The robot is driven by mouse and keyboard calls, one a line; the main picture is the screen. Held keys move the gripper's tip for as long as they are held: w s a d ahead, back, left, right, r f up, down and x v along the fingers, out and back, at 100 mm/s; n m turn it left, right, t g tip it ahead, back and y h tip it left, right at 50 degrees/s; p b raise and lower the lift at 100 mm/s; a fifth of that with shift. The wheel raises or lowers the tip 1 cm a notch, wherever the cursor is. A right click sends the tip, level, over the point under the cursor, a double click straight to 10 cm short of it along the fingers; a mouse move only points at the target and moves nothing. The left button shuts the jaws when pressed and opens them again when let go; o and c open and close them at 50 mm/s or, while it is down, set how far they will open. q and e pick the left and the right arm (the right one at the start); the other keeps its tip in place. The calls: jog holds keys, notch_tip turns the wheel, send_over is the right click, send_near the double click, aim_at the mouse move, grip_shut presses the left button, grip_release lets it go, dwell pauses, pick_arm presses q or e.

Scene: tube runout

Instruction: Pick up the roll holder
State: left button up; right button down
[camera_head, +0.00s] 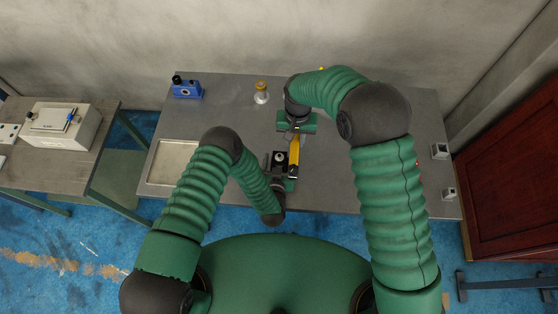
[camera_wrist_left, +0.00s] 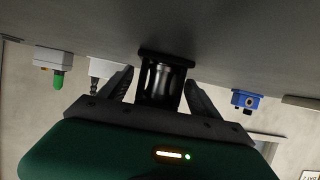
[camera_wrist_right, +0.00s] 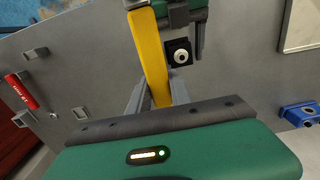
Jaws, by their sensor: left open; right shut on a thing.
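A black cylindrical piece on a square base, likely the roll holder (camera_wrist_left: 163,82), stands on the grey table. From above, it shows as a black square with a white round centre in the head view (camera_head: 279,157) and the right wrist view (camera_wrist_right: 180,54). My left gripper (camera_head: 286,168) is open, with its fingers on both sides of this piece in the left wrist view; contact is unclear. My right gripper (camera_wrist_right: 157,92) is shut on a long yellow bar (camera_wrist_right: 150,50), which also shows in the head view (camera_head: 294,158). The bar's far end lies close to my left gripper.
The table (camera_head: 230,115) holds a blue device (camera_head: 187,88), a gold-topped container (camera_head: 261,93), a shallow tray (camera_head: 152,177) at left and small boxes (camera_head: 440,151) at right. A red cylinder (camera_wrist_right: 22,92) lies near the edge. A side bench (camera_head: 75,160) stands left, a brown cabinet (camera_head: 515,180) right.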

pick_arm(q)
jog(key=shift+d, duration=0.15)
jog(key=shift+c, duration=0.8)
grip_shut()
jog(key=shift+w, duration=0.1)
